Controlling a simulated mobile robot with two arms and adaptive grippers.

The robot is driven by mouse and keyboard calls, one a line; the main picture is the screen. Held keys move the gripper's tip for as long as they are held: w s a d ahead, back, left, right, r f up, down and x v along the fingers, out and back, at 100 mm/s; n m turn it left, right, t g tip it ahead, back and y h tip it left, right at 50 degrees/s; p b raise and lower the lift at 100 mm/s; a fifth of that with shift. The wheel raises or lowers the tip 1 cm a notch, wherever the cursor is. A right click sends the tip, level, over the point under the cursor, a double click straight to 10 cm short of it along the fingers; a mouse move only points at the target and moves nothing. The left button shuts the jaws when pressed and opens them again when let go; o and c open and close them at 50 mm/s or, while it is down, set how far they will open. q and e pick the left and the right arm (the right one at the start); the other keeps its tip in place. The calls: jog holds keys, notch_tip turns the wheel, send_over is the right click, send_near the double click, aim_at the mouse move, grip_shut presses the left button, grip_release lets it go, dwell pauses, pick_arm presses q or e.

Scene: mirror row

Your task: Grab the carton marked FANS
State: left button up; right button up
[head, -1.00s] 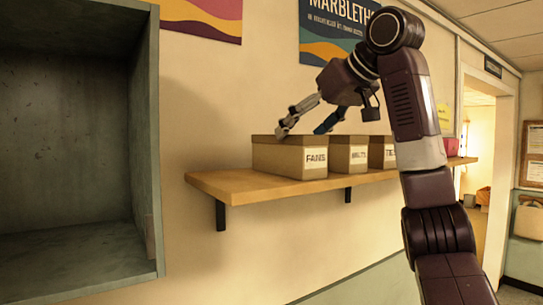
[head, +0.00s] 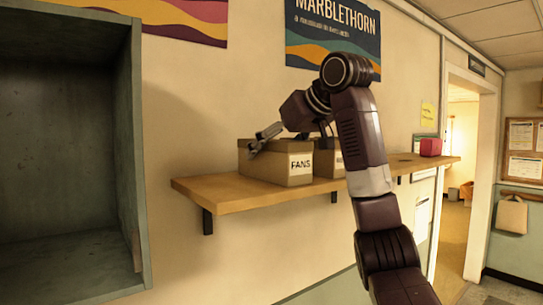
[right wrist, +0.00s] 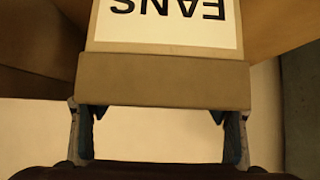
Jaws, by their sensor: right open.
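The carton marked FANS (head: 299,169) is a tan lidded box with a white label, standing upright at the left of a row on the wooden shelf (head: 215,193). In the right wrist view its label (right wrist: 165,22) appears upside down, with the lid edge close in front of the fingers. My right gripper (right wrist: 160,125) is open and empty, one finger near each end of that edge; contact cannot be told. In the head view one finger (head: 264,137) shows at the carton's top left; the other is hidden. My left gripper is out of view.
Another carton (head: 325,160) stands right beside FANS, partly hidden by my right arm. A red box (head: 431,147) is at the shelf's right end. A grey-green open cabinet (head: 138,200) stands at the left. The shelf's left end is clear.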

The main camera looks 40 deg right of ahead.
jog(key=shift+w+d, duration=0.1)
jog(key=c, duration=1.5)
jog(key=shift+o, duration=0.2)
jog(key=shift+r, duration=0.1)
jog(key=shift+r, duration=0.5)
notch_tip(320, 180, up, 7)
jog(key=shift+f, duration=0.1)
jog(key=shift+r, duration=0.95)
